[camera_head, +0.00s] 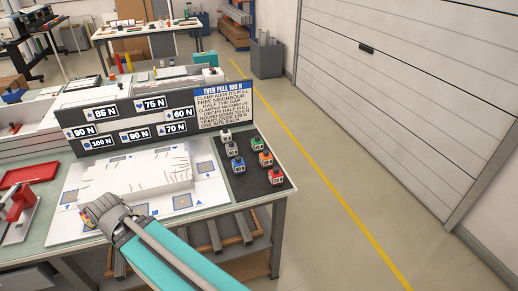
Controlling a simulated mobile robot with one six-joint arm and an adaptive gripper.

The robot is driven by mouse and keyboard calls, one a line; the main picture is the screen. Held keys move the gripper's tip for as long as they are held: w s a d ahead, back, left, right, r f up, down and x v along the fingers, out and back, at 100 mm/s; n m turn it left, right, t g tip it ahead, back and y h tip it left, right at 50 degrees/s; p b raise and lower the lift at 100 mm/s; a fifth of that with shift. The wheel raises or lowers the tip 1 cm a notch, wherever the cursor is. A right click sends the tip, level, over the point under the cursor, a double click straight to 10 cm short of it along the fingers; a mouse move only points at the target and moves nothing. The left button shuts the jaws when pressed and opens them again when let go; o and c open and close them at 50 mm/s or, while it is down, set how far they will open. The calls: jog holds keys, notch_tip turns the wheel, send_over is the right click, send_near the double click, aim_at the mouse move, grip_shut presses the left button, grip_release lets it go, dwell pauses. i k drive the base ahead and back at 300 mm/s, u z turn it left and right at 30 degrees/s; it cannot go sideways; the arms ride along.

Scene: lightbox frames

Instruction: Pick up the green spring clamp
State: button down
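The green clamp (257,144) appears as a small block with a green top. It stands at the back right of a dark mat (247,182) on the right end of the workbench. An orange clamp (265,159) and a red clamp (276,176) stand in front of it in the same column. My gripper (92,212) is over the front left of the bench, well left of the green clamp and apart from it. It is seen from behind, and its fingers are too unclear to tell open from shut.
A white layered block (140,178) lies on a marked board (205,192) beside my gripper. White, grey and blue clamps (237,164) form the mat's left column. A sign panel (130,120) stands behind. A red tray (28,172) is at far left. The floor right of the bench is clear.

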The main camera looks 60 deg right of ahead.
aim_at(257, 147)
jog(key=z, duration=1)
jog(key=i, duration=0.4)
jog(key=z, duration=0.2)
